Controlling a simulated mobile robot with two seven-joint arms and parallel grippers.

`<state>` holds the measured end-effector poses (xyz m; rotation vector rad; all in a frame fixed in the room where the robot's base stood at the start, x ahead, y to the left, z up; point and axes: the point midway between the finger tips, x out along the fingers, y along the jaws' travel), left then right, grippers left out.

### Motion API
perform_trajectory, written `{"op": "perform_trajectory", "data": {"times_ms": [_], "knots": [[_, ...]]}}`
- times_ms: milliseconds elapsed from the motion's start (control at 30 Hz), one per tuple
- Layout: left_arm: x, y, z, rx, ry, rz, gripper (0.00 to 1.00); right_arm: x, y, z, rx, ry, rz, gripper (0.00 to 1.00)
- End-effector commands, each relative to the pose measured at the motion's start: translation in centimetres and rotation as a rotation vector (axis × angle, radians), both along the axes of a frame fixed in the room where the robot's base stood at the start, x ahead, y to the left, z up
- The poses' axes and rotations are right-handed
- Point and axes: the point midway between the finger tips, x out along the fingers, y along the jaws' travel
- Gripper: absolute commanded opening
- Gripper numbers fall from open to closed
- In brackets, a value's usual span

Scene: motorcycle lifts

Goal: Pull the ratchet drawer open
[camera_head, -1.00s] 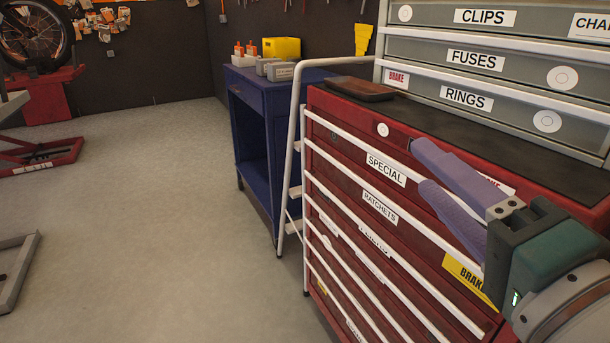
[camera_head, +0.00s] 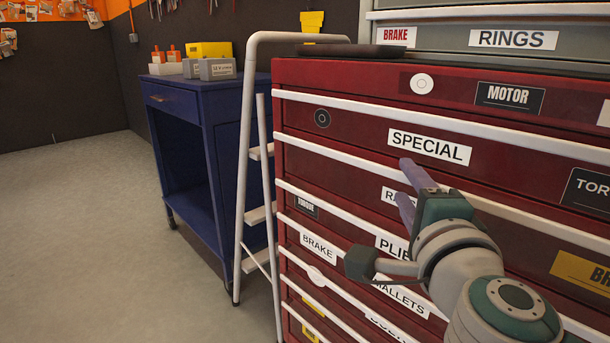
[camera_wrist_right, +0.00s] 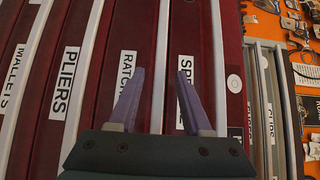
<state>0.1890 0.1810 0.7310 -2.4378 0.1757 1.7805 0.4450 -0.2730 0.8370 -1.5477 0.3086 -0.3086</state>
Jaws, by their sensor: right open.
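The ratchet drawer (camera_head: 335,181) is a dark red front in the red tool chest, below the drawer labelled SPECIAL. It looks closed. Its white label is mostly hidden behind my right gripper in the head view; in the right wrist view the RATCHETS label (camera_wrist_right: 126,78) shows beside a finger. My right gripper (camera_head: 408,187) is open, its purple fingers pointing at the chest. In the right wrist view the white handle strip (camera_wrist_right: 161,50) between the RATCHETS and SPECIAL labels runs between the two fingers; I cannot tell whether they touch it. My left gripper is out of view.
A white step ladder (camera_head: 245,170) leans beside the chest's left side. A blue cart (camera_head: 184,125) with boxes stands behind it. Grey drawers (camera_head: 480,40) sit on top of the chest. Floor (camera_head: 90,230) at the left is clear.

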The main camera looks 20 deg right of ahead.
Motion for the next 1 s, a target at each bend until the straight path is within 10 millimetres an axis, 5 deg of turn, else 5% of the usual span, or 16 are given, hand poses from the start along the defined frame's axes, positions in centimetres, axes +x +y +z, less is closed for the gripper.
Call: {"op": "perform_trajectory", "data": {"times_ms": [200, 567, 1000], "knots": [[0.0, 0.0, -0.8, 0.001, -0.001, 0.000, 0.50, 2.8, -1.2, -0.1, -0.002, -0.001, 0.000, 0.49], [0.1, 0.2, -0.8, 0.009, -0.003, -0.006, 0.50, 3.3, -1.4, 0.0, -0.002, 0.001, 0.000, 0.49], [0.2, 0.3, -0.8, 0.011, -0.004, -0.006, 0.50, 3.3, -1.4, 0.0, -0.001, 0.000, 0.001, 0.00]]}}
